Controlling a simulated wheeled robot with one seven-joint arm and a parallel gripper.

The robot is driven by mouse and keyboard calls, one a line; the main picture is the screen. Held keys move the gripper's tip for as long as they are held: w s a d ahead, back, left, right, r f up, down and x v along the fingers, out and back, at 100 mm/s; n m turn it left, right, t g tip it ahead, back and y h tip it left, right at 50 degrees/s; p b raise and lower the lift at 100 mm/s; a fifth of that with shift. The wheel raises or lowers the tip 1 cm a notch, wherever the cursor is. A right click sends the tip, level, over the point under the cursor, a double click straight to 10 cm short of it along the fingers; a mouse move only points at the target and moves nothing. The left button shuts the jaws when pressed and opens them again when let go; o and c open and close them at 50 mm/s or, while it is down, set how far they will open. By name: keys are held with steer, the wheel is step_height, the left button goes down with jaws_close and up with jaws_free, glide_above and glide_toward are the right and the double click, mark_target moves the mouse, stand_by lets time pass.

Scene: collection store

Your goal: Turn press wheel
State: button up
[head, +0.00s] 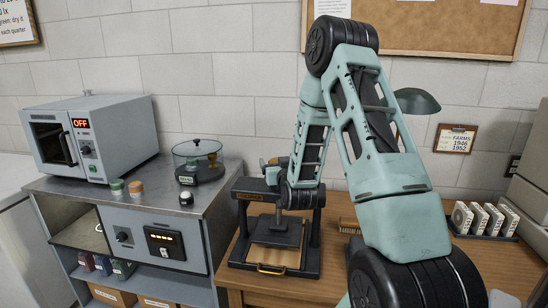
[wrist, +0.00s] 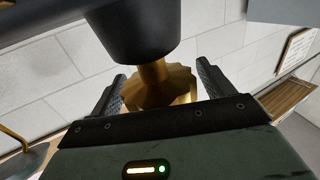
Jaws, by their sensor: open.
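The press (head: 309,235) is a dark frame on the wooden bench, with a plate on a central screw above a wooden bed with a brass handle (head: 271,269) in front. My arm hides part of its top in the head view. In the wrist view a brass lobed wheel (wrist: 165,90) on a short brass stem shows below a dark tapered cylinder (wrist: 135,30). My gripper (wrist: 161,72) is open, with one finger on each side of the wheel. The wheel's lower part is hidden behind the gripper body, and I cannot tell whether the fingers touch it.
Left of the press stands a metal cabinet (head: 160,200) with a small oven (head: 90,138) reading OFF, a glass-covered scale (head: 198,162) and small jars on top.

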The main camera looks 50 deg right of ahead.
steer(key=shift+w+d, duration=0.1)
steer(key=shift+w, duration=0.05)
steer(key=c, duration=1)
steer(key=shift+o, duration=0.2)
steer(key=shift+f+m+g+h+b, duration=0.1)
steer(key=shift+m+g+h+b, duration=0.2)
steer(key=shift+h+b, duration=0.15)
steer(key=shift+m+g+h+b, duration=0.9)
steer(key=shift+h, duration=0.15)
steer(key=shift+s+d+m+g+h+b, duration=0.2)
steer(key=shift+m+g+h+b, duration=0.25)
steer(key=shift+m+g+h, duration=0.5)
steer(key=shift+s+d+m+g+h+b, duration=0.15)
steer(key=shift+m+g+h+b, duration=0.5)
steer(key=shift+g, duration=0.6)
steer(key=shift+m+g, duration=0.3)
